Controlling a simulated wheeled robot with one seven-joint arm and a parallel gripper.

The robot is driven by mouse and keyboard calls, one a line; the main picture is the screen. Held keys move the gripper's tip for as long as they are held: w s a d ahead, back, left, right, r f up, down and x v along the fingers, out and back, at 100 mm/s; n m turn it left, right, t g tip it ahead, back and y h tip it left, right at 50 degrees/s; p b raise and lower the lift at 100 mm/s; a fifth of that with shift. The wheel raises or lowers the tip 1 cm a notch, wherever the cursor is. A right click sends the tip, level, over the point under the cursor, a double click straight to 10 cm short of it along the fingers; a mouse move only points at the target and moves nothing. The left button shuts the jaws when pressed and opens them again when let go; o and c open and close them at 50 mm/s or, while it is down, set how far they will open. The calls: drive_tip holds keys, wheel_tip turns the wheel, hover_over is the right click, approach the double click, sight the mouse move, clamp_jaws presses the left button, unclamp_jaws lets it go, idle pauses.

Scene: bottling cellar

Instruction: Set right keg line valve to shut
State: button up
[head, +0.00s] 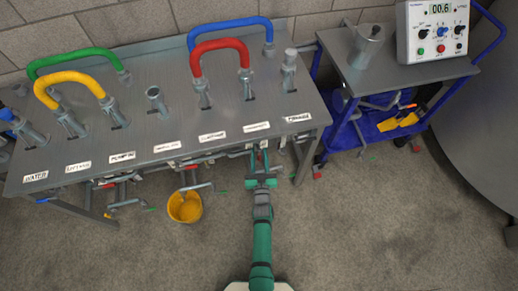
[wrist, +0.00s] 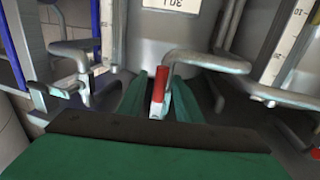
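My gripper (head: 261,160) reaches in under the front edge of the steel bench, towards the valves below its right part. In the wrist view my gripper (wrist: 160,90) has its two green fingers on either side of a valve lever with a red grip (wrist: 160,86). The fingers look apart, with narrow gaps beside the grip. The lever's pale end points towards the wrist camera. The valve body behind is mostly hidden, and I cannot read its setting. In the head view my gripper and the bench edge hide this lever.
The steel bench (head: 150,132) carries coloured hoses and label plates. Grey bent pipes (wrist: 205,60) stand close beside my fingers. A yellow bucket (head: 185,207) is on the floor left of my arm. A blue cart (head: 340,125) with a control box (head: 433,32) stands right. The front floor is open.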

drive_tip(key=shift+w+a, duration=0.1)
drive_tip(key=shift+w, duration=1.55)
clamp_jaws()
